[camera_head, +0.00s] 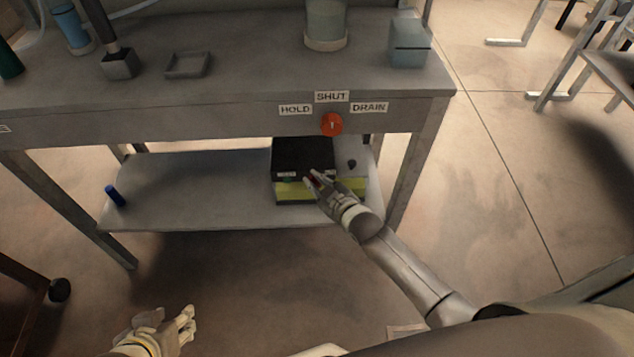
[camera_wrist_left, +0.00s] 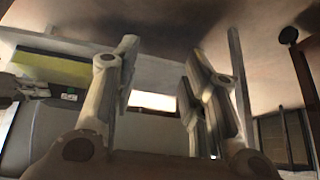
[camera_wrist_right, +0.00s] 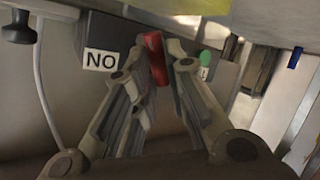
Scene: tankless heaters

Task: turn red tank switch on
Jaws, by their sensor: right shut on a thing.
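My left gripper (camera_head: 187,322) is low in front of the bench, away from the box. In the left wrist view the left gripper (camera_wrist_left: 155,75) has its fingers apart with nothing between them.
The box has a yellow-green band (camera_head: 293,190) and stands on the lower shelf (camera_head: 185,190). A red-orange knob (camera_head: 331,124) with HOLD, SHUT and DRAIN labels is above it. A green-tipped part (camera_wrist_right: 206,58) is beside the switch.

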